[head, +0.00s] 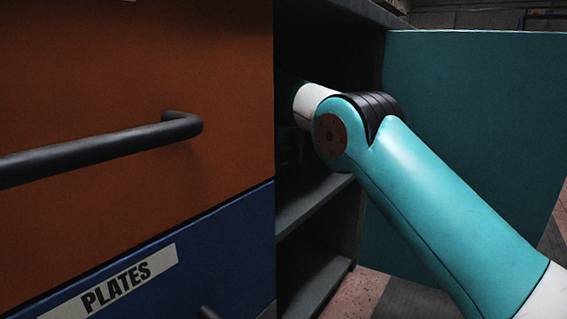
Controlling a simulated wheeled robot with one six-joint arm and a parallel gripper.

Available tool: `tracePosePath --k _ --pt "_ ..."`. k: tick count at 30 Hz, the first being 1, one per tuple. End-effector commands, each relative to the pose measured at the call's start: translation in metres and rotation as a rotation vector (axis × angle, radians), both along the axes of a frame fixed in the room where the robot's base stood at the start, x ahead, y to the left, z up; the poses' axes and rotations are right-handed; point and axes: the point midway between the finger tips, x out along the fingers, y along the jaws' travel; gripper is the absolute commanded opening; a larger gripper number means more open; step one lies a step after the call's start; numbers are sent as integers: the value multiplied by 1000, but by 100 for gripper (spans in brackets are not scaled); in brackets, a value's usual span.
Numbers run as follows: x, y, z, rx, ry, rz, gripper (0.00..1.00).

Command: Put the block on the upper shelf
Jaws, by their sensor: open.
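No block shows in the head view. My arm reaches in from the lower right, and its far end goes into a dark cabinet, where the orange drawer front's edge hides it. My gripper is out of sight, and so is anything near it. Inside the cabinet, a grey shelf (312,203) lies below my arm's wrist, and a lower shelf (318,284) lies beneath that. Only their right parts show, and those parts look bare. The space above the upper of these two shelves is very dark.
An orange drawer front (90,85) with a black bar handle (95,153) fills the near left. Below it is a blue front (215,255) labelled PLATES. A teal door panel (480,110) stands open at the right, behind my arm. The cabinet's top (345,12) is above my arm.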

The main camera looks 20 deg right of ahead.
Motion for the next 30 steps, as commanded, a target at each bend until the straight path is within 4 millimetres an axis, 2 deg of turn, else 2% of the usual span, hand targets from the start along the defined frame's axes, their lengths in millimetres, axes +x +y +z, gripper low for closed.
tracePosePath --k 1,9,13,26,30 --pt "0 0 11 1 -1 0 85" --pt "0 0 53 1 -1 -1 85" --pt "0 0 67 0 0 -1 85" --pt "0 -1 69 -3 -1 8 85" --pt "1 -8 69 -42 -7 163 85"
